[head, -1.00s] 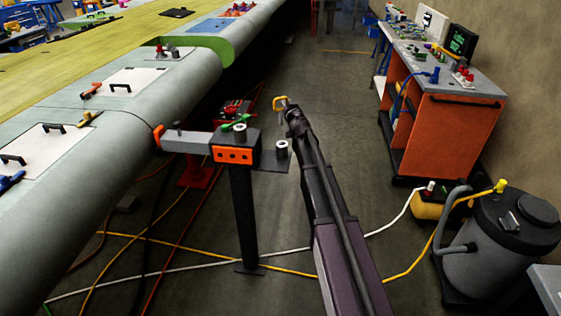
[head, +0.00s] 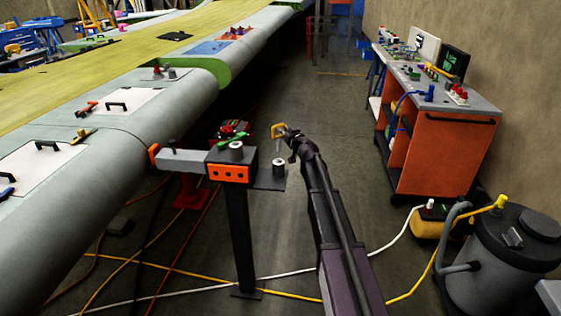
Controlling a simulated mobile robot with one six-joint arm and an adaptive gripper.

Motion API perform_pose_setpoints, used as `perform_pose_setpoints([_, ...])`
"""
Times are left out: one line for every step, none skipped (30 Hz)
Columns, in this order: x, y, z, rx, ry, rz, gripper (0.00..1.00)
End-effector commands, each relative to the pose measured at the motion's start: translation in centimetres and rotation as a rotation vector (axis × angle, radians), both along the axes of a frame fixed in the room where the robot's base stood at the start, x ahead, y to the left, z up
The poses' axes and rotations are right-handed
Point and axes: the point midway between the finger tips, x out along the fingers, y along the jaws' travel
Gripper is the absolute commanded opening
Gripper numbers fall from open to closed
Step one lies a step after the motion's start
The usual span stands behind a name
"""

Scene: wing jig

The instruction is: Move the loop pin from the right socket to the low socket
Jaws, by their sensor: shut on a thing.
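The loop pin (head: 278,131) has a yellow-orange loop, with a thin pale shank hanging below it. My gripper (head: 286,133) is shut on the loop pin at the end of my dark arm, above the stand's right side. The jaws are small and partly hidden by the wrist. A pale round socket (head: 279,164), likely the low socket, stands on a low dark side plate right of the stand's head. The pin is above this socket and looks apart from it. Another pale round socket (head: 236,147) sits on top of the head; I cannot tell whether it is the right socket.
The stand (head: 238,240) has an orange front plate and a grey bar (head: 180,161) reaching left to the wing (head: 90,210). An orange workbench (head: 437,150) and a grey vacuum drum (head: 505,250) stand at the right. Hoses cross the floor. The aisle behind my gripper is clear.

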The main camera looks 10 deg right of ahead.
Motion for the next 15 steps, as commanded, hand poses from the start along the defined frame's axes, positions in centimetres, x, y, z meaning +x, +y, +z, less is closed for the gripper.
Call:
perform_pose_setpoints([0.0, 0.0, -0.7, 0.000, 0.000, 0.000, 0.00])
perform_pose_setpoints([0.0, 0.0, -0.9, 0.000, 0.000, 0.000, 0.00])
perform_pose_setpoints([0.0, 0.0, -1.3, 0.000, 0.000, 0.000, 0.00])
perform_pose_setpoints([0.0, 0.0, -1.6, 0.000, 0.000, 0.000, 0.00])
perform_pose_setpoints([0.0, 0.0, -1.9, 0.000, 0.000, 0.000, 0.00])
perform_pose_setpoints([0.0, 0.0, -2.3, 0.000, 0.000, 0.000, 0.00])
perform_pose_setpoints([0.0, 0.0, -2.6, 0.000, 0.000, 0.000, 0.00])
perform_pose_setpoints([0.0, 0.0, -2.9, 0.000, 0.000, 0.000, 0.00])
perform_pose_setpoints([0.0, 0.1, -3.3, 0.000, 0.000, 0.000, 0.00])
perform_pose_setpoints([0.0, 0.1, -3.6, 0.000, 0.000, 0.000, 0.00])
perform_pose_setpoints([0.0, 0.1, -3.9, 0.000, 0.000, 0.000, 0.00])
perform_pose_setpoints([0.0, 0.1, -4.3, 0.000, 0.000, 0.000, 0.00])
perform_pose_setpoints([0.0, 0.1, -4.6, 0.000, 0.000, 0.000, 0.00])
perform_pose_setpoints([0.0, 0.1, -4.8, 0.000, 0.000, 0.000, 0.00])
perform_pose_setpoints([0.0, 0.1, -5.1, 0.000, 0.000, 0.000, 0.00])
